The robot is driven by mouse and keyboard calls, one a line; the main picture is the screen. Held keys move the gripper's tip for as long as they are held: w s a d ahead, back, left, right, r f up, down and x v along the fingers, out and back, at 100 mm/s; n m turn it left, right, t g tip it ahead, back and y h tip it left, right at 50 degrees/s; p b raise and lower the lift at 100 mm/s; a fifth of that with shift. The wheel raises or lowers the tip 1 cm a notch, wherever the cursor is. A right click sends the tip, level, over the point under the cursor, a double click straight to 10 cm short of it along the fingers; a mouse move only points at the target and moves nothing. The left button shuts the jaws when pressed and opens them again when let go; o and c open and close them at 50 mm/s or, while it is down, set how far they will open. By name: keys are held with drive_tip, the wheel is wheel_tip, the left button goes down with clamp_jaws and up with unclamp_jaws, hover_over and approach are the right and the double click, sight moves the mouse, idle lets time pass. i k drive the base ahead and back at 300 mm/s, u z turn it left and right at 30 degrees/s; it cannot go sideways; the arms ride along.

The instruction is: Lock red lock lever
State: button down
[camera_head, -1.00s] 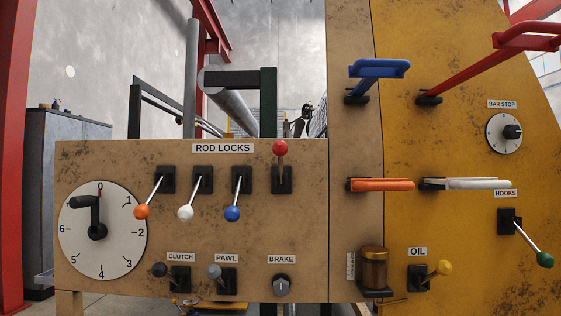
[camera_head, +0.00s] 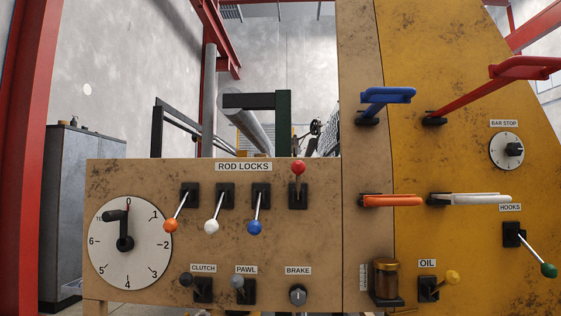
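The red lock lever (camera_head: 298,169) is the rightmost lever under the ROD LOCKS label (camera_head: 243,167). Its red ball points up above its black base plate. The orange (camera_head: 171,225), white (camera_head: 211,226) and blue (camera_head: 255,227) lock levers beside it point down and slightly left. My gripper is not in view.
A dial (camera_head: 129,243) is at the panel's left. Clutch (camera_head: 187,280), pawl (camera_head: 238,282) and brake (camera_head: 298,295) controls sit below. Blue (camera_head: 388,95), red (camera_head: 524,67), orange (camera_head: 392,200) and white (camera_head: 478,199) handles stick out at right.

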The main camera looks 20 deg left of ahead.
sight(298, 167)
drive_tip(key=k, duration=1.05)
drive_tip(key=u, duration=0.75)
drive_tip(key=i, duration=0.75)
drive_tip(key=u, duration=0.45)
